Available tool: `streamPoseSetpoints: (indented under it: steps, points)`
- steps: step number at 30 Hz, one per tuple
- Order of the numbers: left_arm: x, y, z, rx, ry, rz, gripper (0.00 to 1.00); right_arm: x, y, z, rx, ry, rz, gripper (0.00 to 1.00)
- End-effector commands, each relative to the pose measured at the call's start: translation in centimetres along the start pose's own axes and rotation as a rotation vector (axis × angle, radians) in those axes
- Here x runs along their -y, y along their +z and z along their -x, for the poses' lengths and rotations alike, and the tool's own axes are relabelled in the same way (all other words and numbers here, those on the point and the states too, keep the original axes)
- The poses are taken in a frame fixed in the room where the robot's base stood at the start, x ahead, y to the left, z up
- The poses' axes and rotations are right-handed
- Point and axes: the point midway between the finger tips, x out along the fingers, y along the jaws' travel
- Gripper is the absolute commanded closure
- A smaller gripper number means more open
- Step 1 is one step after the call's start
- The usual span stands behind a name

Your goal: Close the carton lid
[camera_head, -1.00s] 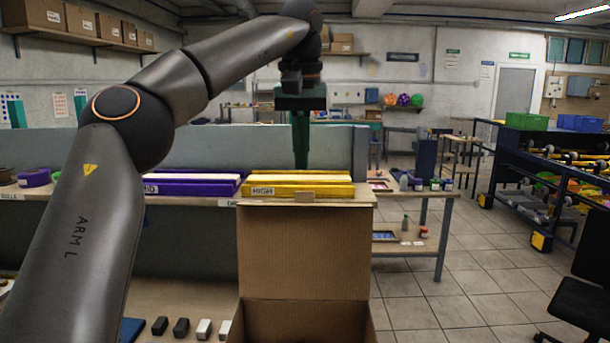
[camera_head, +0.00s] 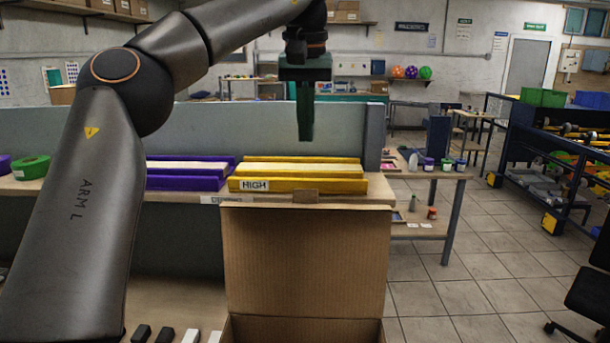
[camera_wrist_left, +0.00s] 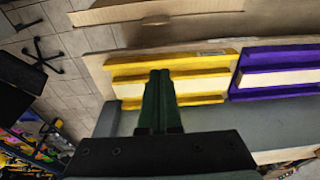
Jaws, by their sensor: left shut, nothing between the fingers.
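The brown cardboard carton (camera_head: 300,330) is at the bottom middle of the head view, with only its upper part in frame. Its lid (camera_head: 305,262) stands upright and open at the back, with a small tab (camera_head: 305,196) on its top edge. The lid's edge also shows at the top of the left wrist view (camera_wrist_left: 150,10). My left gripper (camera_head: 305,138) points down with its green fingers together and empty. It is above and beyond the lid, near the yellow tray, apart from the carton. My right gripper is not in view.
A yellow tray (camera_head: 345,186) labelled HIGH and a purple tray (camera_head: 185,183) lie on the shelf behind the lid. A grey partition (camera_head: 220,130) stands behind them. Small black and white blocks (camera_head: 165,334) lie left of the carton. Open floor is at right.

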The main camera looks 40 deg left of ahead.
Motion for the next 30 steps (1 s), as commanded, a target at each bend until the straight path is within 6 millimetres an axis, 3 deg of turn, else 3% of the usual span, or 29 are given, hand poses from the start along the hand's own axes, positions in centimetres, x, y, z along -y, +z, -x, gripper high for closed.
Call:
streamPoseSetpoints:
  steps: [11, 18, 21, 30]
  points:
    - [0.1, 0.1, -4.5, 0.004, -0.002, 0.001, 1.00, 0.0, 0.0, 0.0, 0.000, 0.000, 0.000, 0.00]
    - [0.1, 0.2, -9.9, 0.008, 0.000, 0.000, 1.00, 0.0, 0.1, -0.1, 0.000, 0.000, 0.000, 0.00]
    - [0.0, 1.5, -8.8, 0.000, 0.004, -0.001, 1.00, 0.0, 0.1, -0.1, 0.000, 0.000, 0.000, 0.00]
    - [0.1, 3.7, -8.2, 0.003, 0.002, 0.002, 1.00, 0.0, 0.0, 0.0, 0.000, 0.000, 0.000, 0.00]
